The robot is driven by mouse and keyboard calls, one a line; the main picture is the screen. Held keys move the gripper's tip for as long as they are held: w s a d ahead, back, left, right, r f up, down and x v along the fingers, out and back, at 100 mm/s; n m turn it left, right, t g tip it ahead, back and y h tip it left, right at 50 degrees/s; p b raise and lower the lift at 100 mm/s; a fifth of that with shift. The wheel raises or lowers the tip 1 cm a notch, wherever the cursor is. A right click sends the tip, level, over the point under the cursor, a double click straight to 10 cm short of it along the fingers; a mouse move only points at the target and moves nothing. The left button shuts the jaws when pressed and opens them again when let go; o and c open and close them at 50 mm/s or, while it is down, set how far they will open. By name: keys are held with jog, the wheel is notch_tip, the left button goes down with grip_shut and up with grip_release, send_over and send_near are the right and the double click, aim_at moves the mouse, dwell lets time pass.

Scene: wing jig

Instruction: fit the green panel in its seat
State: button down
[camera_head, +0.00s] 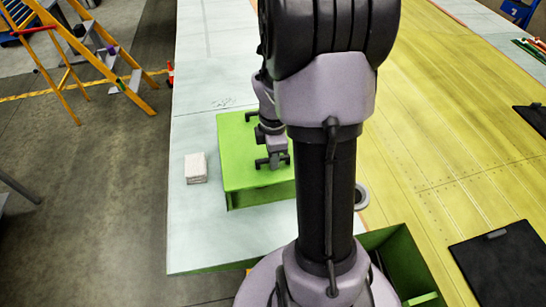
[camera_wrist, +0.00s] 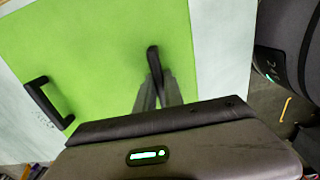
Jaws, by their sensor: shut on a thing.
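The green panel (camera_head: 238,155) lies flat at the middle of the pale surface in the head view, left of my arm. Its front edge shows a darker green side face. It fills much of the wrist view (camera_wrist: 95,40). It has two black handles; the free one (camera_wrist: 48,102) is at the left in the wrist view. My gripper (camera_head: 272,161) is over the panel and shut on the other black handle (camera_wrist: 154,62). My arm hides the panel's right edge in the head view. I cannot tell whether the panel is raised or resting.
A white block (camera_head: 195,168) stands left of the panel. An open green compartment (camera_head: 405,262) is at lower right, partly behind my arm. The yellow wing skin (camera_head: 440,130) spreads to the right, with a black plate (camera_head: 505,265) on it. An orange ladder (camera_head: 98,62) stands on the floor at left.

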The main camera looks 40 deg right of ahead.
jog(key=shift+a+f, duration=0.25)
jog(key=shift+f, duration=0.05)
jog(key=shift+f+b, duration=0.35)
jog(key=shift+b, duration=0.15)
notch_tip(320, 180, down, 6)
jog(key=b, duration=0.5)
jog(key=shift+d+r, duration=0.1)
jog(key=shift+r, duration=0.05)
jog(key=shift+f+b, duration=0.95)
jog(key=shift+f, duration=0.6)
jog(key=c, duration=1.4)
grip_release()
jog(key=shift+o, duration=0.2)
jog(key=shift+s, duration=0.1)
notch_tip(320, 180, up, 18)
jog(key=p, duration=0.4)
jog(key=shift+f+p, duration=0.2)
jog(key=shift+p, duration=0.15)
